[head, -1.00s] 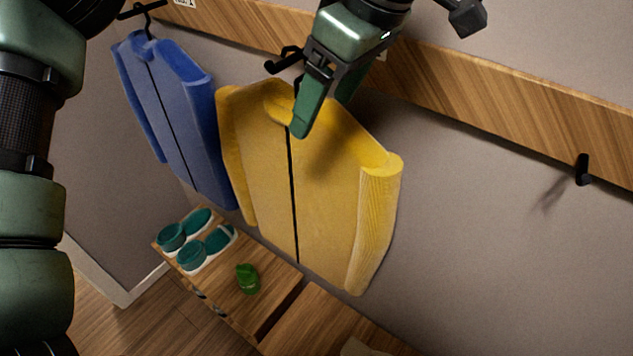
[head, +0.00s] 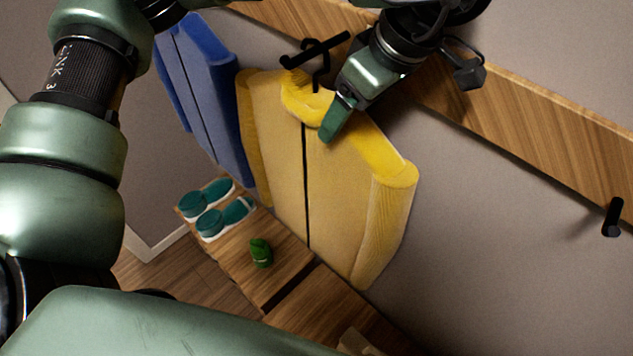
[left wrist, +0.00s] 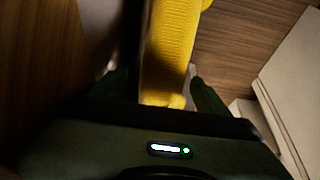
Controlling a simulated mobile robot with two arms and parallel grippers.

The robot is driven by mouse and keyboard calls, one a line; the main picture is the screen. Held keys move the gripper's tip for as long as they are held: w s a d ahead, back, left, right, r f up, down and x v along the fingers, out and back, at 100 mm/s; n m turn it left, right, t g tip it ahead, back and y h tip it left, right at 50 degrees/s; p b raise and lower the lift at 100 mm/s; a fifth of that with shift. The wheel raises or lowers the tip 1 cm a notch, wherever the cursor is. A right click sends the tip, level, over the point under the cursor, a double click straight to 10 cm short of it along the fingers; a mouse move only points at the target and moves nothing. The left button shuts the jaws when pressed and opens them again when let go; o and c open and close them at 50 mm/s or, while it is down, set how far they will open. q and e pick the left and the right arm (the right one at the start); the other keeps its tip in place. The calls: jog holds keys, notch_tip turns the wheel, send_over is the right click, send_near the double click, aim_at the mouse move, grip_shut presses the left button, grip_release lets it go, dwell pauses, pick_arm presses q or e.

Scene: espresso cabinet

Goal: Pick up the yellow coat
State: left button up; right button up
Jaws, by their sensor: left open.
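The yellow coat (head: 340,190) hangs from a black hanger hook (head: 318,65) at the wall rail in the head view. My left gripper (head: 336,122) is at the coat's upper edge, right of its dark front seam, and overlaps the collar and shoulder area. In the left wrist view, yellow cloth (left wrist: 168,50) lies between the two spread fingers of my left gripper (left wrist: 155,85). The jaws are open. The head view shows mainly one finger, and contact with the cloth cannot be told. My right gripper is not in view.
A blue coat (head: 205,95) hangs close on the left. A wooden rail (head: 530,130) runs along the wall, with an empty black hook (head: 613,217) at right. Below is a wooden bench (head: 225,250) with teal shoes (head: 212,222) and a green item (head: 261,253).

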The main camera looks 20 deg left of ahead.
pick_arm(q)
jog(key=shift+s+a+f, duration=0.1)
jog(key=shift+s, duration=0.1)
jog(key=shift+c, duration=0.3)
grip_shut()
jog(key=shift+w, duration=0.1)
